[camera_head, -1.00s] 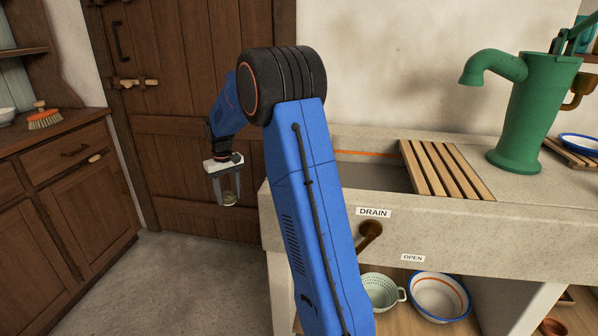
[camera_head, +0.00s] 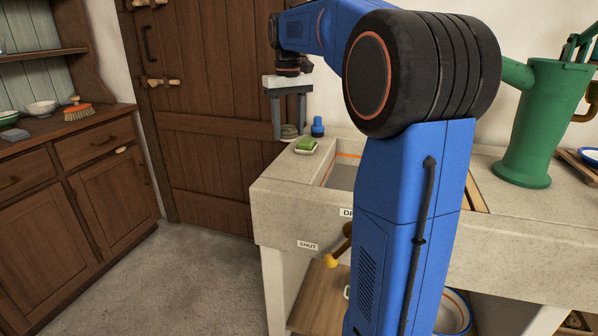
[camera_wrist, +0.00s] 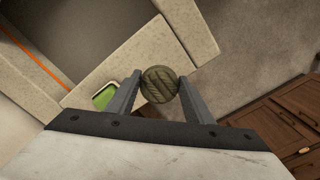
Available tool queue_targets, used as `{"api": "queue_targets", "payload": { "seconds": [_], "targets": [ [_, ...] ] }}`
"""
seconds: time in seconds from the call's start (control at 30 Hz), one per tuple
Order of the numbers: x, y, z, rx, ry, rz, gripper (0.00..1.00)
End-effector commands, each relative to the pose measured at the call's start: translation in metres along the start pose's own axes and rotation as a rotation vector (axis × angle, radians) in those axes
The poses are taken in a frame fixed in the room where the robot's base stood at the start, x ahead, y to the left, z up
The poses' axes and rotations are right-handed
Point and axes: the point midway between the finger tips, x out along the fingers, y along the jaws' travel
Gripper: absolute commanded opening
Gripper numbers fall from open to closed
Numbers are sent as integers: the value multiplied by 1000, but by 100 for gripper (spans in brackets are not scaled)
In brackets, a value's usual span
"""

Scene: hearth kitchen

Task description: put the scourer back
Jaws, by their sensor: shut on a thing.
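The scourer is a round, olive-green, ribbed pad (camera_wrist: 160,84). My gripper (camera_wrist: 160,79) is shut on it, with one finger on each side. In the head view my gripper (camera_head: 289,132) points down and the scourer (camera_head: 288,130) shows between its fingertips, near the left end of the stone sink (camera_head: 280,205). The wrist view shows the sink's pale rim (camera_wrist: 125,66) behind the scourer. I cannot tell how high the scourer is above it.
A green soap in a pale dish (camera_head: 305,147) and a small blue bottle (camera_head: 318,126) stand on the sink's left ledge, close to my gripper. A green pump (camera_head: 540,125) stands at right. A wooden dresser at left holds a brush (camera_head: 78,112) and bowls (camera_head: 41,108).

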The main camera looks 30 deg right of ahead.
Motion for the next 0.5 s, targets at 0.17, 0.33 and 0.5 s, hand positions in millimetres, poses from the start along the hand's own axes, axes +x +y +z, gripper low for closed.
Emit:
{"api": "queue_targets", "payload": {
  "seconds": [0.17,0.33,0.5],
  "targets": [
    [12,0,4,1,-3,-1,22],
    [40,0,4,1,-3,0,22],
    [54,0,4,1,-1,0,22]
  ]
}}
